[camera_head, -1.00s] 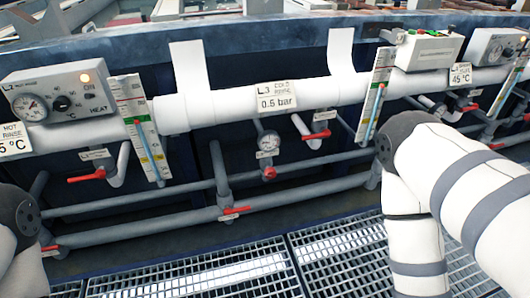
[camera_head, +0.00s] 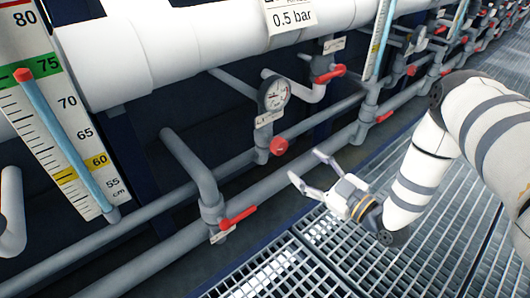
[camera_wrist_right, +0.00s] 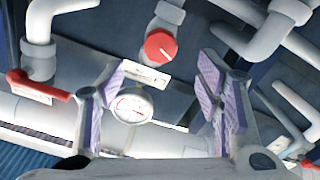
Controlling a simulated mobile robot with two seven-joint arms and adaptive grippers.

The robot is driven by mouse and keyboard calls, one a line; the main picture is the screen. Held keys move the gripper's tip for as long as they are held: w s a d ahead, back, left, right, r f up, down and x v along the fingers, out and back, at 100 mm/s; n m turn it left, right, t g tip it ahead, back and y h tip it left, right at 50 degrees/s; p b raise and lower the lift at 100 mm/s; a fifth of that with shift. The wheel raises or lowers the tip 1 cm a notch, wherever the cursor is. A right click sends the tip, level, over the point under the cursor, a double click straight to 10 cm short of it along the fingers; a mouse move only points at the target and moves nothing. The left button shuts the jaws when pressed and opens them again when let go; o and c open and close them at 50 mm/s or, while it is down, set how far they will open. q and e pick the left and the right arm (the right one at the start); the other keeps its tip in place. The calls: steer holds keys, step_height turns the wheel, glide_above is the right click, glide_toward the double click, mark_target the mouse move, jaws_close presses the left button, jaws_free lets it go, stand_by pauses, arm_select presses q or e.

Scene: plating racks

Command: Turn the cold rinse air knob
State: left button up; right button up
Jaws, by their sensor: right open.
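The round red knob (camera_head: 278,146) sits on a grey vertical pipe below a white dial gauge (camera_head: 274,94), under the white pipe with the 0.5 bar sign (camera_head: 292,16). My right gripper (camera_head: 305,165) is open and empty, its fingers pointing toward the knob from the right, apart from it. In the right wrist view, the red knob (camera_wrist_right: 160,46) shows beyond the fingertips, near the middle at the top. The gauge (camera_wrist_right: 130,104) shows between the open fingers (camera_wrist_right: 160,95). My left gripper is not in view.
A red lever valve (camera_head: 238,217) sits on the lower pipe at the left of the knob; another red lever (camera_head: 330,75) is above right. A level scale (camera_head: 55,130) stands at the left. Metal grating (camera_head: 290,270) covers the floor, with free room in front of the pipes.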

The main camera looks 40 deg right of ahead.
mark_target(283, 150)
steer(key=w+b, duration=0.1)
steer(key=w, duration=0.2)
steer(key=w+b, duration=0.1)
steer(key=w, duration=0.3)
steer(key=w+b, duration=0.1)
steer(key=w, duration=0.2)
steer(key=shift+w+a+f, duration=0.1)
steer(key=shift+w+a, duration=0.05)
steer(key=shift+a, duration=0.25)
steer(key=shift+w, duration=0.2)
steer(key=c, duration=1.2)
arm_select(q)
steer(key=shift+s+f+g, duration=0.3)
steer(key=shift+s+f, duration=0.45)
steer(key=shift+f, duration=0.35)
arm_select(e)
steer(key=shift+o, duration=0.2)
